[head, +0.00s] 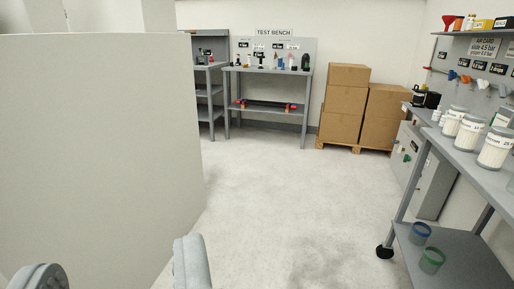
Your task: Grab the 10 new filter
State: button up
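No thing in the head view can be surely told as the 10 new filter. White-labelled jars stand in a row on the top of a grey wheeled cart at the right: a far jar (454,121), a middle jar (468,133) and a near jar (495,148). Their label print is too small to read surely. Two rounded grey parts of mine show at the bottom edge. The cart is well ahead and right of these parts.
A pale wall panel (95,150) fills the left. The test bench (268,70) and stacked cardboard boxes (345,100) stand at the back. The cart's lower shelf (465,265) holds a blue-rimmed cup (420,233) and a green-rimmed cup (432,261). The middle floor is clear.

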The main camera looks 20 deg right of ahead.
aim_at(471, 125)
jog(key=i+l+z, duration=0.1)
jog(key=i+z, duration=0.35)
jog(key=i+j+z, duration=0.15)
jog(key=i+z, duration=0.35)
jog(key=i, duration=0.15)
jog(key=i+j+z, duration=0.3)
jog(key=i+z, duration=0.15)
jog(key=i+j+z, duration=0.25)
jog(key=z, duration=0.2)
jog(key=i+j+z, duration=0.3)
jog(key=z, duration=0.15)
jog(key=i+j+z, duration=0.15)
jog(key=j+z, duration=0.3)
jog(key=i+j+z, duration=0.1)
jog(key=j+z, duration=0.8)
jog(key=j, duration=0.4)
jog(key=j+z, duration=0.25)
jog(key=j, duration=0.4)
jog(key=j+z, duration=0.25)
jog(key=j, duration=0.35)
jog(key=k+l, duration=0.1)
jog(key=l, duration=0.15)
